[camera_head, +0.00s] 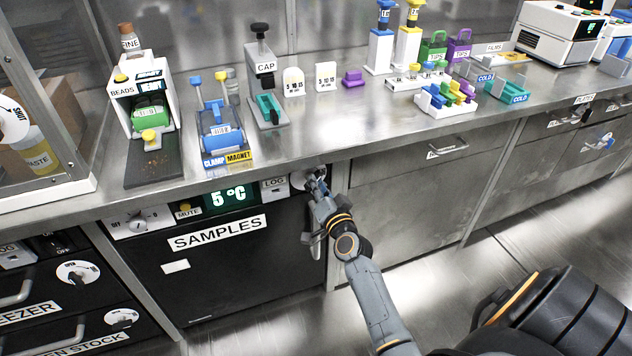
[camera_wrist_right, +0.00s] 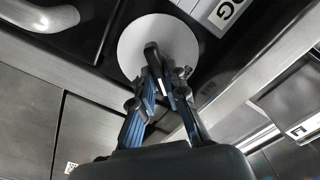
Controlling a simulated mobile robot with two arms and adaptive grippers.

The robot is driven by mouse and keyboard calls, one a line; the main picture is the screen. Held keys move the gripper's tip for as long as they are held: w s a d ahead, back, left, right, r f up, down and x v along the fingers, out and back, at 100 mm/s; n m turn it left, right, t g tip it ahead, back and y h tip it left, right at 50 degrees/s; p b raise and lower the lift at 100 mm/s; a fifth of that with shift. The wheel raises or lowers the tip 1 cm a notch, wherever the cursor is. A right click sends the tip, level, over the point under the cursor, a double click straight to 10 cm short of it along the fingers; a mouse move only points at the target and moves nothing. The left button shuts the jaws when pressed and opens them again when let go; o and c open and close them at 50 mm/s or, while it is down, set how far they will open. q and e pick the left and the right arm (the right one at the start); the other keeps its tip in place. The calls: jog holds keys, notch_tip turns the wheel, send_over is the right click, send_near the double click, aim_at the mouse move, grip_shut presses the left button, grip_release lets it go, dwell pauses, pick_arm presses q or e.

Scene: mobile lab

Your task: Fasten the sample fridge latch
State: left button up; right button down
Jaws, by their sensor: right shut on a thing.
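The sample fridge (camera_head: 235,252) is the dark front under the bench with the SAMPLES label and a green 5 °C display. Its door looks shut. The latch is a small dark lever on a round pale plate at the fridge's upper right corner; the plate (camera_wrist_right: 165,45) and the lever (camera_wrist_right: 152,56) show in the right wrist view. My right gripper (camera_head: 316,180) is at the latch in the head view. In the wrist view its fingers (camera_wrist_right: 160,92) are closed around the lever. The fingers partly hide the latch in the head view. My left gripper is not in view.
The fridge's handle (camera_wrist_right: 40,16) is close beside the latch plate. The bench edge (camera_head: 400,142) overhangs just above my right gripper. Clamp, cap and other devices stand on the bench. The floor (camera_head: 470,262) to the right is clear.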

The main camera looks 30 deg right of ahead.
jog(key=m, duration=0.8)
jog(key=shift+d+f, duration=0.15)
jog(key=shift+f, duration=0.2)
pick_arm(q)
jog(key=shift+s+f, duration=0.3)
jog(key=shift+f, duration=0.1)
pick_arm(e)
jog(key=shift+m, duration=0.9)
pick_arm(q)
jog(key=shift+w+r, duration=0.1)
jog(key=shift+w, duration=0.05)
pick_arm(e)
jog(key=c, duration=1.4)
grip_release()
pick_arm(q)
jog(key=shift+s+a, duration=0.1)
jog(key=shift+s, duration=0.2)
pick_arm(e)
jog(key=shift+o, duration=0.2)
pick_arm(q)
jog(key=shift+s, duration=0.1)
